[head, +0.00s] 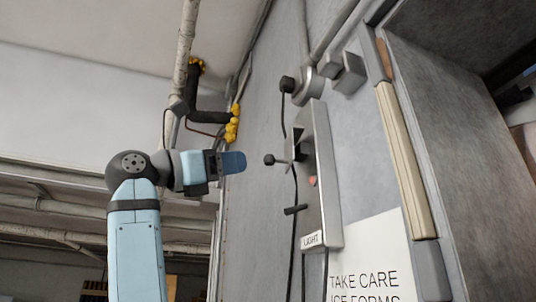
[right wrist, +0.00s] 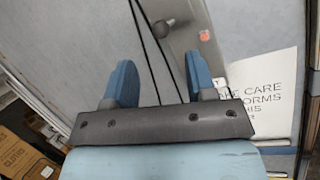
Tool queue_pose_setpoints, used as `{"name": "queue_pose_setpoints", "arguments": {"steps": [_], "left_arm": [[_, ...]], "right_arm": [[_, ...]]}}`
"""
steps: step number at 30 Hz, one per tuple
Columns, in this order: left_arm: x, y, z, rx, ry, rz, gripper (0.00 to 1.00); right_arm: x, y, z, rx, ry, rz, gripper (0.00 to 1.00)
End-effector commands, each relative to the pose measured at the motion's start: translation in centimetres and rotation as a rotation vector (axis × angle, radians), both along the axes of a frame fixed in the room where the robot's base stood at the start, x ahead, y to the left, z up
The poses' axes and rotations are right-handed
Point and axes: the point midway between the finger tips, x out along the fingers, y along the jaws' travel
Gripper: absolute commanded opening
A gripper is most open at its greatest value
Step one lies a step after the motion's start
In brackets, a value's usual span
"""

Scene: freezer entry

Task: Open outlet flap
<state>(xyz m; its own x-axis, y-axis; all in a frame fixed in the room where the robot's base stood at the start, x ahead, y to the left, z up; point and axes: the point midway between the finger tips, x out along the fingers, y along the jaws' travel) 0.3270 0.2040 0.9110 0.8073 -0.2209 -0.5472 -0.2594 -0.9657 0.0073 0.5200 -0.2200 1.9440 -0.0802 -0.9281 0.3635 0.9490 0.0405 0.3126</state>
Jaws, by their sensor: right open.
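A grey metal switch panel (head: 318,180) is fixed to the grey wall. It has a lever with a black ball knob (head: 269,160), a dark square part (head: 300,146), a red light (head: 312,181) and a LIGHT label (head: 312,239). I cannot tell for sure which part is the outlet flap. My right gripper (head: 232,162) is left of the knob, apart from it. In the right wrist view my right gripper (right wrist: 160,82) has its blue fingers spread with nothing held between them; the panel (right wrist: 190,40) lies beyond. My left gripper is out of view.
Black cables (head: 293,220) hang along the panel. A round fitting (head: 305,85) and small grey box (head: 350,73) sit above it. A white TAKE CARE sign (head: 370,265) is below right. A pipe with yellow fittings (head: 233,125) is above my gripper.

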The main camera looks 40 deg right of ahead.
Motion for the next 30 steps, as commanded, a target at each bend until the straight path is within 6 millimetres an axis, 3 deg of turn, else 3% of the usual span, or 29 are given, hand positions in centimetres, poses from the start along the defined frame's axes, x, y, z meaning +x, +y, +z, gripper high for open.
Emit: {"name": "queue_pose_setpoints", "arguments": {"steps": [6, 12, 18, 26, 30], "left_arm": [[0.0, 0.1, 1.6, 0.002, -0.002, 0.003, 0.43], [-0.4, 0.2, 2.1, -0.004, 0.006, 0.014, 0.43], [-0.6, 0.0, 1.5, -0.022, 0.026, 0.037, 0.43], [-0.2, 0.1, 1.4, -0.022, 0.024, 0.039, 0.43], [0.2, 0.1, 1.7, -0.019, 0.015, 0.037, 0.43]], "right_arm": [[-0.4, -4.6, 2.1, 0.000, -0.001, -0.004, 0.51], [-0.7, -7.3, 3.1, -0.001, -0.001, -0.002, 0.51], [-0.7, -8.5, 3.4, -0.001, 0.001, -0.003, 0.51], [-0.7, -8.5, 3.3, -0.002, 0.000, -0.002, 0.51], [-0.7, -8.5, 3.3, -0.002, 0.000, -0.002, 0.21]]}}
